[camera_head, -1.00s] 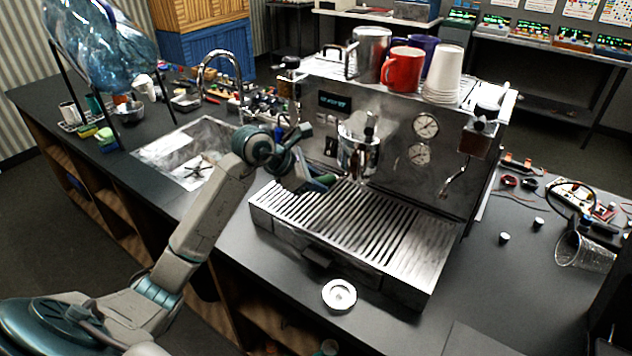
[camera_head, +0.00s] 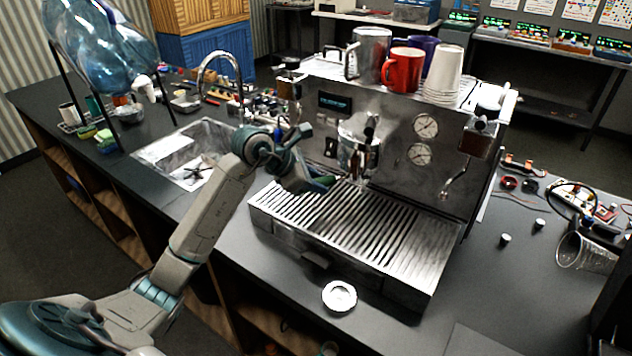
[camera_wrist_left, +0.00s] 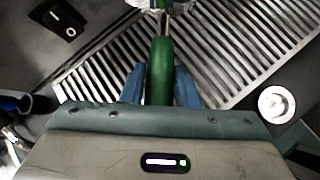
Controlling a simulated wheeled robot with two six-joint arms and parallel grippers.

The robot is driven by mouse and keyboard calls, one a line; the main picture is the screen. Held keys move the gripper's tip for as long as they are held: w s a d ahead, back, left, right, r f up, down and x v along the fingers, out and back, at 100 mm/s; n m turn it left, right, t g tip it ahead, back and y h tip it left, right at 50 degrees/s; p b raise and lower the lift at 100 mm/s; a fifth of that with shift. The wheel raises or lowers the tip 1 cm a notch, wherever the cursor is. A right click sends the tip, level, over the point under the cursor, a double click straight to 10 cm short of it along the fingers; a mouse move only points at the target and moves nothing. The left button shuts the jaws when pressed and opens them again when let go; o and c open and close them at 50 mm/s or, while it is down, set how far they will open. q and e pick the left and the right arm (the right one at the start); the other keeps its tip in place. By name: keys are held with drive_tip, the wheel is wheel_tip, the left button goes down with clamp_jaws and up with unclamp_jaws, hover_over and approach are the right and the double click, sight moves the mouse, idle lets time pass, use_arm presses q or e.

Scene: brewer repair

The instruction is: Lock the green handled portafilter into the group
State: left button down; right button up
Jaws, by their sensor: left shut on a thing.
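The green handled portafilter (camera_wrist_left: 160,72) is in my left gripper (camera_wrist_left: 160,88), whose blue fingers are shut on the green handle from both sides. In the left wrist view its metal neck and head point to the top edge, where the head is cut off. In the head view my left gripper (camera_head: 318,184) is low in front of the espresso machine (camera_head: 392,150), just above the slotted drip tray (camera_head: 395,240). The group (camera_head: 357,150) is the chrome part on the machine's front. I cannot tell whether the portafilter head touches it. My right gripper is not in view.
A round metal part (camera_head: 339,296) lies on the dark counter in front of the tray. A red mug (camera_head: 403,70) and white cups (camera_head: 443,72) stand on top of the machine. A sink (camera_head: 185,150) is at the left. A glass (camera_head: 580,250) lies at the right.

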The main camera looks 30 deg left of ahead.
use_arm(q)
drive_tip(key=shift+r, duration=0.45)
idle(0.3)
idle(0.6)
idle(0.4)
drive_tip(key=shift+r, duration=0.4)
drive_tip(key=shift+b, duration=0.45)
idle(0.4)
drive_tip(key=shift+r, duration=0.4)
idle(0.5)
idle(0.7)
drive_tip(key=shift+r, duration=0.3)
idle(0.8)
drive_tip(key=shift+b, duration=0.4)
